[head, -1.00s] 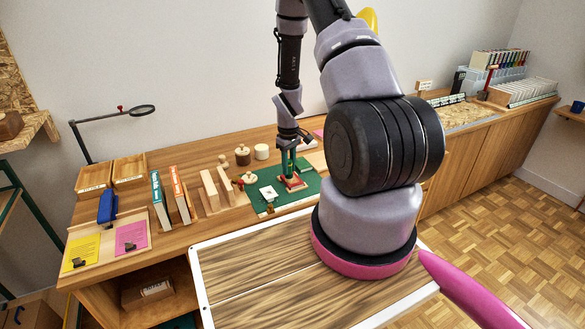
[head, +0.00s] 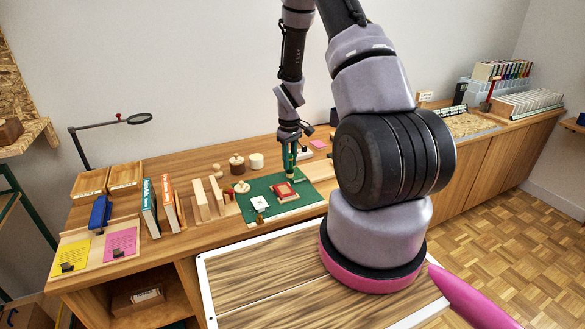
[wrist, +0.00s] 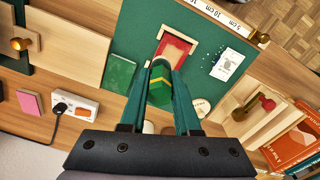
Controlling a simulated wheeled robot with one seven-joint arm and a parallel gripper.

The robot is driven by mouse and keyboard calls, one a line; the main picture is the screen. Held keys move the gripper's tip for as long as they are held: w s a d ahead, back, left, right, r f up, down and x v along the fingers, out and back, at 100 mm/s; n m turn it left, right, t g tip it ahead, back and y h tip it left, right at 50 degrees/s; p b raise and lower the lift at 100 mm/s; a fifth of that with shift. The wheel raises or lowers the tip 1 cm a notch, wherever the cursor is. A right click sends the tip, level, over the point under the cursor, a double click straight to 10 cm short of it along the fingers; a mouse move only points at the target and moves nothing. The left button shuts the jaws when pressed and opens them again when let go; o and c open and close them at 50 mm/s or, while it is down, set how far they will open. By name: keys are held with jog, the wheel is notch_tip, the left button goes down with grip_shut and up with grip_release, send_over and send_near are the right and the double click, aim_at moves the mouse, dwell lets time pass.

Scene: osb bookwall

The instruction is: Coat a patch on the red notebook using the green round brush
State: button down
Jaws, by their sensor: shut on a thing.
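The red notebook (head: 284,190) lies on the green cutting mat (head: 309,197) with a pale border along its edge. In the wrist view the notebook (wrist: 176,46) is just beyond my fingertips. My gripper (head: 291,165) is shut on the green round brush (wrist: 160,84), which shows a yellow band between the fingers. In the head view a pale tip shows below the fingers, above the mat behind and slightly right of the notebook. Whether the tip touches anything cannot be told.
A white card (head: 260,203) lies left of the notebook. Round wooden-lidded pots (head: 237,164), wooden blocks (head: 208,197) and upright books (head: 172,203) stand further left. A power strip (wrist: 76,108) and pink pad (wrist: 30,103) lie beyond the mat. The mat's right part is clear.

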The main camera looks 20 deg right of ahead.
jog(key=shift+r, duration=1.2)
